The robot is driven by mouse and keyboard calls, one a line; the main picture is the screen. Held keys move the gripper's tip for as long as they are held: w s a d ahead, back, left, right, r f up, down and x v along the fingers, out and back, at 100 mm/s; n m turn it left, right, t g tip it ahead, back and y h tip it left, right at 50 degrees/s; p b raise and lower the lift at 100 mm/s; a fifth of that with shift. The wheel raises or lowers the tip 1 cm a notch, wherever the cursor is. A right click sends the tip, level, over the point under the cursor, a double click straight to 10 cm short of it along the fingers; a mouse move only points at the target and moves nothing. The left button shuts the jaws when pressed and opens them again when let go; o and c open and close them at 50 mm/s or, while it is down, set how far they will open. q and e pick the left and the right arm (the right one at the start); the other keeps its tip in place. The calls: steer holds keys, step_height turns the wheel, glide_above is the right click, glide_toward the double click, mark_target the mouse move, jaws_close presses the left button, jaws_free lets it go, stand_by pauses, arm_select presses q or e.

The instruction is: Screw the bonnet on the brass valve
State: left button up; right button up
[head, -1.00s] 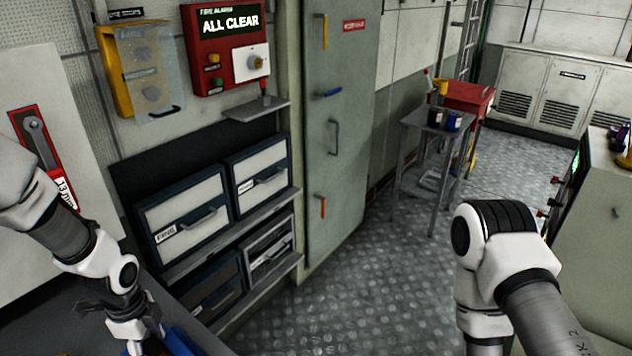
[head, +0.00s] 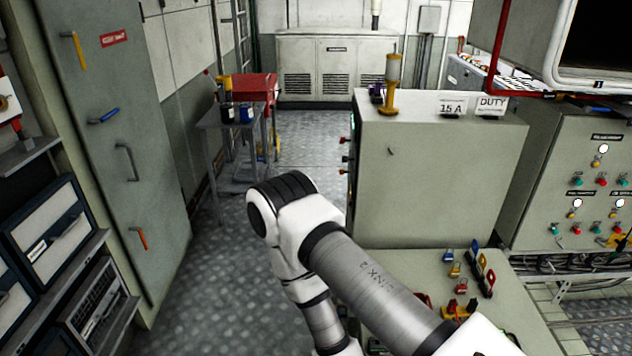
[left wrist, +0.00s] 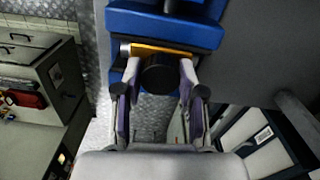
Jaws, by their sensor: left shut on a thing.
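In the left wrist view my left gripper (left wrist: 157,92) is shut on a dark round part (left wrist: 160,73), which may be the bonnet. Right behind it in the picture is a brass-yellow piece (left wrist: 165,48) with a silvery end, probably the brass valve. It lies between blue blocks (left wrist: 165,22) that look like vise jaws. I cannot tell whether the dark part is seated on the brass piece or only in front of it. The head view does not show my left gripper, the valve or the bonnet. My right arm crosses the head view, but its gripper is out of view.
A grey cabinet (head: 440,165) stands right of centre, with padlocks on the lower top before it. A small grey table (head: 232,118) with bottles and a red box (head: 255,88) are farther back. The floor (head: 215,265) between is clear.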

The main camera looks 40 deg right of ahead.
arm_select(q)
steer(key=m, duration=1.9)
steer(key=shift+m, duration=0.3)
steer(key=o, duration=0.9)
steer(key=shift+f, duration=0.1)
